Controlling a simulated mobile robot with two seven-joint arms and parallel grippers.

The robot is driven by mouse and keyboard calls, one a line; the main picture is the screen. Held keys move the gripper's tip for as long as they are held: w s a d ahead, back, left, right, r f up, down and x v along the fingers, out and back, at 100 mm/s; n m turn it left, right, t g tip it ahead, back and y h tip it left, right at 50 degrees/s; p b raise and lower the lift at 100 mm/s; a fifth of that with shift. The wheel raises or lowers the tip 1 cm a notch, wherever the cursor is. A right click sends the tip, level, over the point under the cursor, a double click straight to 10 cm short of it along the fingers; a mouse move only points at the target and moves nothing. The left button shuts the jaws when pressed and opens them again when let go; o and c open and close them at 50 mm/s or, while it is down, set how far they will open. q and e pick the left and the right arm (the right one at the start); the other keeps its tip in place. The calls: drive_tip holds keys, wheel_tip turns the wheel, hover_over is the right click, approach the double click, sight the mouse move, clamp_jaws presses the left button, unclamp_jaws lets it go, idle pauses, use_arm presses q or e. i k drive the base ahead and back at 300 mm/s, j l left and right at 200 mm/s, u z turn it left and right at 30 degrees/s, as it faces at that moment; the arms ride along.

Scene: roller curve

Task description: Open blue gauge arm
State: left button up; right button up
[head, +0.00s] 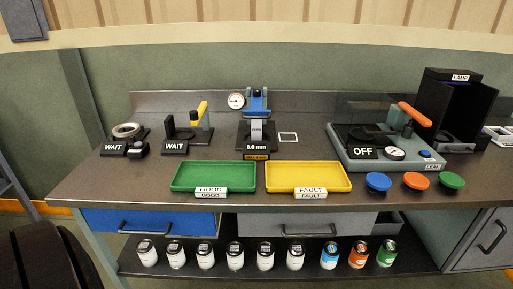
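The blue gauge arm (258,103) stands on a dark gauge stand at the back middle of the bench. A round white dial (236,101) is at its left. A light grey block (256,131) shows just below the blue part. In front is a black display (256,144) reading "0.0 mm" with a yellow label under it. I cannot tell from this view whether the arm is raised or lowered. Neither of my grippers is in view.
A green GOOD tray (180,178) and yellow FAULT tray (340,172) lie in front. Two WAIT stations (174,148) stand left. A leak tester (362,152) with an orange handle and a black lamp box (456,110) stand right. Several cans (235,257) stand on the lower shelf.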

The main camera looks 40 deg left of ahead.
sight(255, 111)
drive_tip(key=u, duration=1.35)
